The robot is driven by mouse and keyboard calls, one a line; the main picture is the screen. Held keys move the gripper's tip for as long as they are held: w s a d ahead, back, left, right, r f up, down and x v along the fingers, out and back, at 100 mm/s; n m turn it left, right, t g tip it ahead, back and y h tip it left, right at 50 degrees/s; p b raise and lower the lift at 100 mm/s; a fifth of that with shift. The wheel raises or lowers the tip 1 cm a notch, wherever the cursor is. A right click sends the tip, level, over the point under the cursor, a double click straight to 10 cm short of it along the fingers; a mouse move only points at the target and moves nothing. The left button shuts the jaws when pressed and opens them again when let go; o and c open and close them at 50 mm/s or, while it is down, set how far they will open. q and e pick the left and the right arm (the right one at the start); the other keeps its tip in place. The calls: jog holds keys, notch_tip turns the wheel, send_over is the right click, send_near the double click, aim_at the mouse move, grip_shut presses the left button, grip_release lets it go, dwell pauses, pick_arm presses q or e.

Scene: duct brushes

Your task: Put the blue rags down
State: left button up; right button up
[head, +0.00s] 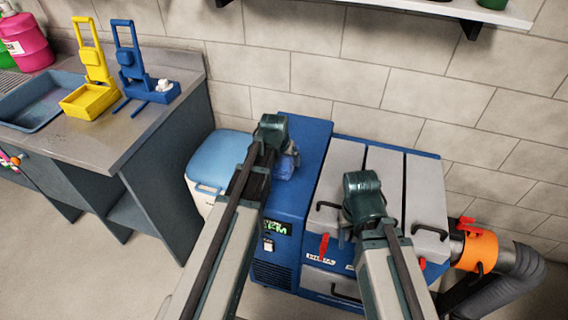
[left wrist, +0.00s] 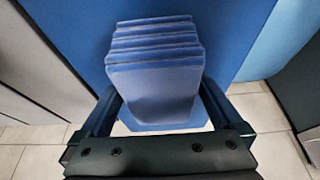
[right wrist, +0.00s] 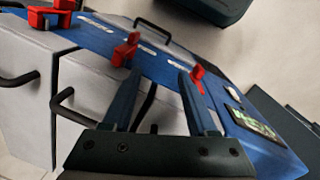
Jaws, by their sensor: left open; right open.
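The blue rags (left wrist: 155,75) are a folded stack on the blue top of the machine, in the left wrist view. In the head view the rags (head: 285,167) show at the tip of my left gripper (head: 275,165), partly hidden by it. My left gripper is open, with its fingers (left wrist: 165,122) on either side of the stack; I cannot tell whether they touch it. My right gripper (head: 352,235) is open and empty above the front of the machine's grey part; its fingers show in the right wrist view (right wrist: 155,95).
The blue machine (head: 307,125) has grey lids (head: 380,180), black handles and red latches (head: 323,247). A blue-lidded bin (head: 212,160) stands left of it. An orange duct collar (head: 478,250) is at right. The counter (head: 110,135) at left holds a yellow and a blue caddy.

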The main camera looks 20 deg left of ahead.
pick_arm(q)
jog(key=shift+f+b, duration=0.2)
jog(key=shift+b, duration=0.1)
dwell(0.4)
jog(key=c, duration=1.5)
jog(key=shift+o, duration=0.2)
jog(key=shift+r, duration=0.2)
